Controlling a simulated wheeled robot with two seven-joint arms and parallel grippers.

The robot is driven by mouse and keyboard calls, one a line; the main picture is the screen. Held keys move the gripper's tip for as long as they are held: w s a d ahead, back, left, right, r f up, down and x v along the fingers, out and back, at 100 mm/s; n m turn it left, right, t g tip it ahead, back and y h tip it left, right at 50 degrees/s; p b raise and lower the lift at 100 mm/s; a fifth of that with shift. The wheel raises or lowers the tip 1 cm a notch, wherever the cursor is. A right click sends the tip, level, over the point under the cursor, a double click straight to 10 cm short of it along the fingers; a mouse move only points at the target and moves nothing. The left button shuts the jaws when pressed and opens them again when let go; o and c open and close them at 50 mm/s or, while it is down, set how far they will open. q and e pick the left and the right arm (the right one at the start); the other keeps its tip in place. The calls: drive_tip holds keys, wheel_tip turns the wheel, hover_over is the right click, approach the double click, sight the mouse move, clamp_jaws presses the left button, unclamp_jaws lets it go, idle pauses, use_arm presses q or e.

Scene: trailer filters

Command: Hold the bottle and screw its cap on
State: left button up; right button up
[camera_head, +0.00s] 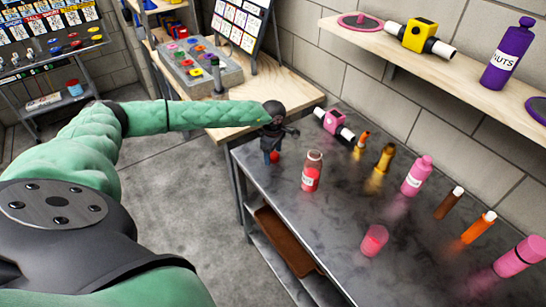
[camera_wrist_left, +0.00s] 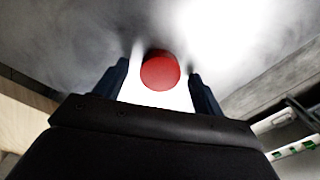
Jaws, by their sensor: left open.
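A small round red cap (camera_head: 274,157) lies on the dark metal table. It also shows in the left wrist view (camera_wrist_left: 160,70), between and beyond the two dark fingers. My left gripper (camera_head: 270,150) points down over the table at the cap, with its fingers apart and nothing clasped. Whether the fingers reach the cap's height is hard to tell. A clear bottle with red contents and a white label (camera_head: 312,172) stands upright on the table, just right of the cap, with no cap visible on it. My right gripper is not in view.
A pink-and-black filter part (camera_head: 334,124) lies behind the bottle. A wooden shelf (camera_head: 380,42) overhangs the wall side. A wooden table (camera_head: 240,112) adjoins behind.

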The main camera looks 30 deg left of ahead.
use_arm(q)
drive_tip(key=shift+c, duration=0.3)
drive_tip(key=c, duration=1)
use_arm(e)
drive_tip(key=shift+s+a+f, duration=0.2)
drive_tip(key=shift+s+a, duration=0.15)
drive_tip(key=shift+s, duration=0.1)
